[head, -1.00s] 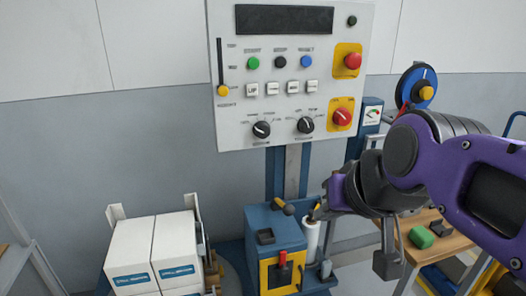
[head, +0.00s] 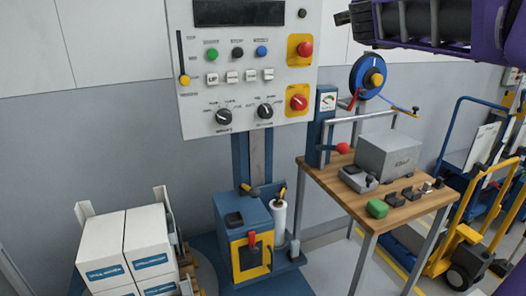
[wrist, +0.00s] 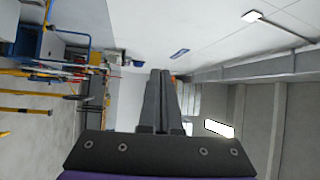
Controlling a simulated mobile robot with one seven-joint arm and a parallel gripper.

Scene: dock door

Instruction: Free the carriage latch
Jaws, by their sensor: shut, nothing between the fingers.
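The blue wrapper carriage (head: 225,215) stands low on its mast in the head view. Its front has a yellow-framed panel with a red lever (head: 252,240), which points up. A small lever with a yellow part (head: 246,187) is on top of the carriage by the mast; I cannot tell which part is the latch. A white film roll (head: 279,219) stands at the carriage's right side. My gripper (wrist: 160,73) is shut and empty in the wrist view, pointing at the far room, with the carriage out of that view. In the head view my arm is at top right, well above the carriage.
A control panel (head: 250,70) with buttons and knobs hangs above the carriage. White boxes (head: 125,245) stand at left. A wooden workbench (head: 405,210) with a grey box (head: 388,155) and a green object (head: 377,208) is at right. A yellow hand truck (head: 465,235) stands farther right.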

